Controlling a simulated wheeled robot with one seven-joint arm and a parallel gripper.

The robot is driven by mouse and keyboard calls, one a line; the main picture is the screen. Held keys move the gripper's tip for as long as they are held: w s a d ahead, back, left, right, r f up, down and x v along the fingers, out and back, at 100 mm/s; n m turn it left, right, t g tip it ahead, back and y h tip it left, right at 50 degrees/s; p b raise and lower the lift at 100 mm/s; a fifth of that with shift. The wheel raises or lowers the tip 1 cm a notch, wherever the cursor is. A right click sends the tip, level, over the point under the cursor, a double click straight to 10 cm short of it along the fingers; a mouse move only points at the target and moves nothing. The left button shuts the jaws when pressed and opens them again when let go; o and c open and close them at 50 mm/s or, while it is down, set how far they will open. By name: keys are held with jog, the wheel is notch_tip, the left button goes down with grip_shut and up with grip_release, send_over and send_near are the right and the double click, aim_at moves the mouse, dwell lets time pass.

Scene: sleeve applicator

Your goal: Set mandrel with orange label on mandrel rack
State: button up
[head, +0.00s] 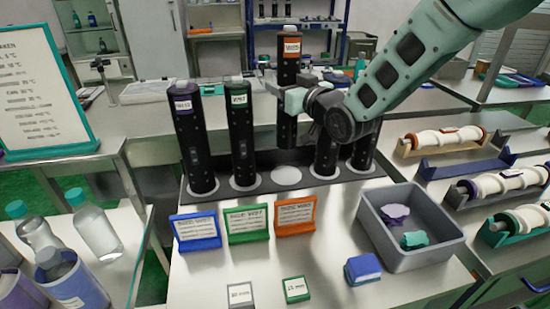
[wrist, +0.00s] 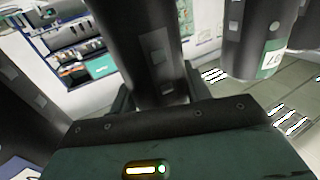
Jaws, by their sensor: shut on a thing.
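The mandrel with the orange label (head: 288,68) is a black upright cylinder. My gripper (head: 292,101) is shut around its upper half, and the wrist view shows its dark body (wrist: 145,45) between the jaws. Its lower end hangs over the dark mandrel rack (head: 262,160), just above or behind an empty pale round seat (head: 286,174); a gap seems to show. The purple-label mandrel (head: 195,145) and green-label mandrel (head: 241,140) stand in seats to the left. Two more black mandrels (head: 327,155) (head: 363,152) stand to the right, their tops hidden by my arm.
Blue (head: 196,230), green (head: 246,223) and orange (head: 295,214) sign stands are in front of the rack. A grey bin (head: 408,256) with purple and green pieces stands at right. The green-label mandrel (wrist: 262,35) is near my gripper in the wrist view.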

aim_at(284, 124)
notch_tip(284, 124, down, 10)
jog(key=shift+r+p, duration=0.15)
jog(key=shift+p, duration=0.55)
jog(key=o, duration=1.2)
jog(key=shift+o, duration=0.2)
